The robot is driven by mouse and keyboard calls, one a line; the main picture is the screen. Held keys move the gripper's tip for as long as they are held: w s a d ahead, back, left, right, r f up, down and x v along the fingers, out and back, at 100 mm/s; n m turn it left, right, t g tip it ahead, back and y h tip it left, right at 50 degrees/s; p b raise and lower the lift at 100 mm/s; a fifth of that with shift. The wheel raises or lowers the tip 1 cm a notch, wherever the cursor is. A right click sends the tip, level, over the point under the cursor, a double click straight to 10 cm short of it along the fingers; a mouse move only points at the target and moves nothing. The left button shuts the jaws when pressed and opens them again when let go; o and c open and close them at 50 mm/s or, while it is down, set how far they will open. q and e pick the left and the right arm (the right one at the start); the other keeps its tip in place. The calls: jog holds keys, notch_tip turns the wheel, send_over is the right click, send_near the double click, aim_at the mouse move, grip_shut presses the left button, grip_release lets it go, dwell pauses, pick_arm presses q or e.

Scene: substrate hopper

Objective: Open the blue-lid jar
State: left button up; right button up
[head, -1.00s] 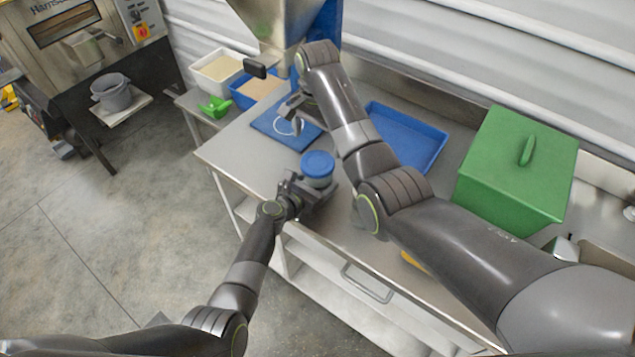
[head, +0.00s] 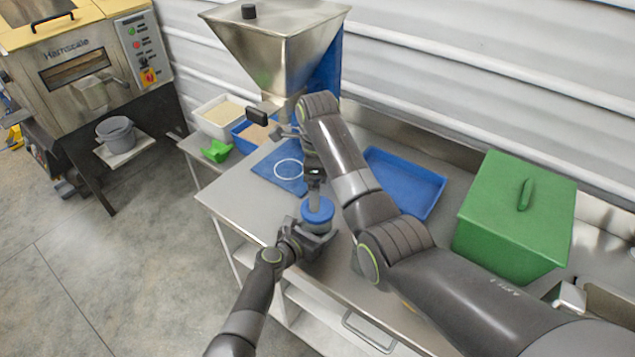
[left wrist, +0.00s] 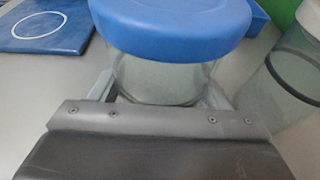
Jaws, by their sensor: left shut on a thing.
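The jar (left wrist: 165,80) is clear, with a wide blue lid (head: 317,212). It stands upright near the front edge of the steel table, and the lid is on it. My left gripper (head: 312,237) is shut around the jar's body below the lid; its fingers also show on both sides of the glass in the left wrist view (left wrist: 165,98). My right gripper (head: 315,192) points down over the lid from above, its tips at or just above the lid top; I cannot tell whether they touch. Its finger spacing is unclear.
A blue mat with a white ring (head: 270,176) lies behind the jar, under the steel hopper (head: 275,40). A blue tray (head: 408,205) and a green lidded box (head: 515,225) stand to the right. A green scoop (head: 216,152) lies at the left.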

aim_at(317, 226)
jog(key=m, duration=0.6)
jog(key=shift+f, duration=4)
